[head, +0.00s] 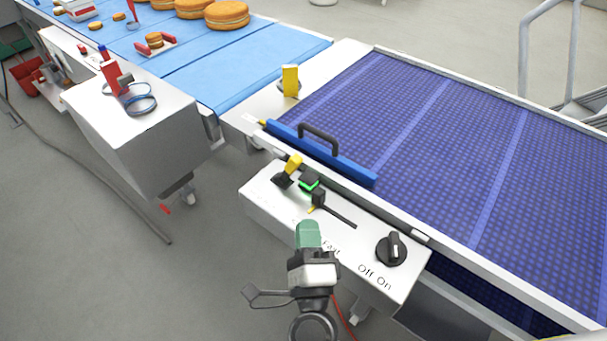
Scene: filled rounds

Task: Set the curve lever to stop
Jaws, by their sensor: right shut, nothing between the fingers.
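A white control box (262,197) stands at the side of the blue conveyor. On it a black lever (338,214) points to the lower right from a small black base, with a bit of yellow beside the base. A second, yellow-tipped lever (293,163) stands at the box's left end. I cannot tell for sure which one is the curve lever. Printed words on the box are partly hidden; one ends in "ast". My right gripper (308,230), with green fingertips, is shut and empty over the box's front edge, just in front of the black lever and apart from it. My left gripper is out of view.
A green-lit button (309,182) sits between the levers. A black Off/On knob (391,249) is at the box's right. A blue bar with a black handle (320,150) lies along the dark blue belt (470,130). Round cakes (227,15) ride the light blue belt.

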